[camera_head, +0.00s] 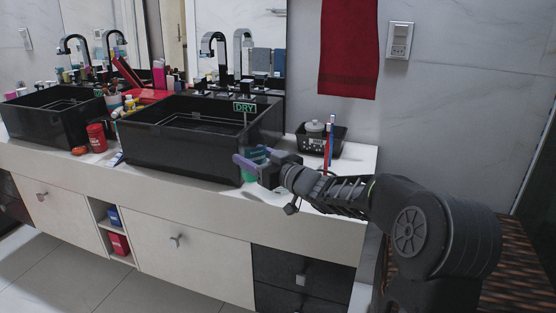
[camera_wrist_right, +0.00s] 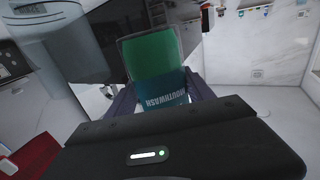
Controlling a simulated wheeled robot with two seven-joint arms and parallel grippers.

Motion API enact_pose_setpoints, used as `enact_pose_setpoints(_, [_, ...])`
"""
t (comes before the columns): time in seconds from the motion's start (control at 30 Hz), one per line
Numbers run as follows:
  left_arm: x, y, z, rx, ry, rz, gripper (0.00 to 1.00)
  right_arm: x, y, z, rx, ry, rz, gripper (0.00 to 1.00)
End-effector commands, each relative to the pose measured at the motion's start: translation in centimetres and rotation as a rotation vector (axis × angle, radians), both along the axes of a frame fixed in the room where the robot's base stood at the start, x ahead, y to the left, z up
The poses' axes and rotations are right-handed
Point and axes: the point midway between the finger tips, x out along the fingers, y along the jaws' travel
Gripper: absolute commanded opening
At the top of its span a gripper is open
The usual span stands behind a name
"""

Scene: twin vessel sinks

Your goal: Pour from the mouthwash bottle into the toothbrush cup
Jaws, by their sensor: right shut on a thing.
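My right gripper (camera_head: 250,163) is at the front right corner of the right sink, shut on the mouthwash bottle. The bottle (camera_head: 258,154) shows only as a bit of green between the fingers in the head view. In the right wrist view the green bottle (camera_wrist_right: 150,58) with its MOUTHWASH label sits between both fingers; I cannot tell how far it tilts. A cup holding brushes (camera_head: 113,100) stands between the sinks. Red and blue toothbrushes (camera_head: 330,138) stand upright behind my right wrist; any cup under them is hidden. My left gripper is out of view.
The black right sink (camera_head: 185,148) stands left of my gripper, with a DRY sign on its rim. A black basket (camera_head: 341,146) holding a white jar is at the right counter end. A red canister (camera_head: 96,138) stands between the sinks. A red towel (camera_head: 348,50) hangs above.

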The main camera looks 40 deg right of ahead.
Motion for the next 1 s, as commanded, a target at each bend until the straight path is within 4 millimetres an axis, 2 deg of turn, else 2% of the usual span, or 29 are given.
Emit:
enact_pose_setpoints(0.37, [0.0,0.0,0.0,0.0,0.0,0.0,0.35,0.0,-0.1,0.3,0.085,-0.011,0.001,0.1])
enact_pose_setpoints(0.57, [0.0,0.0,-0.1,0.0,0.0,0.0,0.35,0.0,-0.3,0.6,0.184,-0.025,0.002,0.1])
enact_pose_setpoints(0.9, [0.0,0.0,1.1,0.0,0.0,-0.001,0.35,-0.1,-0.6,2.6,0.354,-0.047,0.002,0.1])
enact_pose_setpoints(1.0, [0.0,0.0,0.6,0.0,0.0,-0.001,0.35,-0.1,-0.8,2.2,0.403,-0.052,0.002,0.1])
